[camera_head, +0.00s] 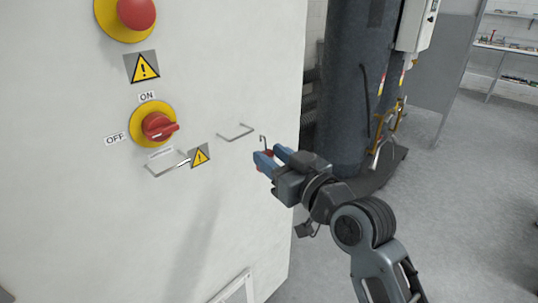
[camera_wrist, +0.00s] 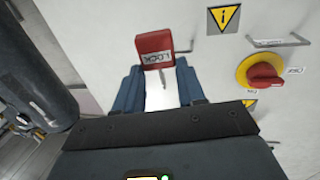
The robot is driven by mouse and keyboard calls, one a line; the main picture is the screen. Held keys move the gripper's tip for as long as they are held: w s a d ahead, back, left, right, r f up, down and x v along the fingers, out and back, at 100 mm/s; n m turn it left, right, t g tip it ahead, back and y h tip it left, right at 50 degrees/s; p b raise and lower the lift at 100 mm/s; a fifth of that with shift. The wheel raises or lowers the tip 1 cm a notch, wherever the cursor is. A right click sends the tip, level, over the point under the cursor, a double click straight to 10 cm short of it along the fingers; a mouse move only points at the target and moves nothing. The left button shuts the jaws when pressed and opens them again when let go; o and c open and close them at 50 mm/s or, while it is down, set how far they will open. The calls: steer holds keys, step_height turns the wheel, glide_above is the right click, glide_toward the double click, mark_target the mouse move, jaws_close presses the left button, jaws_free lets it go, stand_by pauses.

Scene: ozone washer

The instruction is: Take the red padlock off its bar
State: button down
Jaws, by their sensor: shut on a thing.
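The red padlock (camera_wrist: 154,48), with a white "LOCK" label, sits between the blue fingertips of my gripper (camera_wrist: 157,70) in the wrist view. My gripper is shut on it. In the head view my gripper (camera_head: 272,155) is at the right edge of the white panel, with a bit of red padlock (camera_head: 268,153) between the fingers and its thin shackle standing up. A thin metal bar (camera_head: 237,133) on the panel is just left of the shackle. A gap shows between them in the head view; depth is hard to judge.
The white panel also carries a red rotary switch (camera_head: 158,126), a red stop button (camera_head: 137,12), warning signs and a second metal bar (camera_head: 166,166) at lower left. A dark cylinder (camera_head: 358,85) stands behind my arm. The floor at right is clear.

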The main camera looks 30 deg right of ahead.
steer(key=shift+s+d+f+b, duration=0.1)
steer(key=shift+s+d+b, duration=0.1)
steer(key=shift+s, duration=0.5)
steer(key=shift+s+d+f+b, duration=0.1)
steer(key=shift+s+d, duration=0.15)
steer(key=shift+s, duration=0.45)
steer(key=shift+s+d+f+b, duration=0.1)
steer(key=shift+s+d+b, duration=0.1)
steer(key=shift+s, duration=0.5)
steer(key=shift+s, duration=0.1)
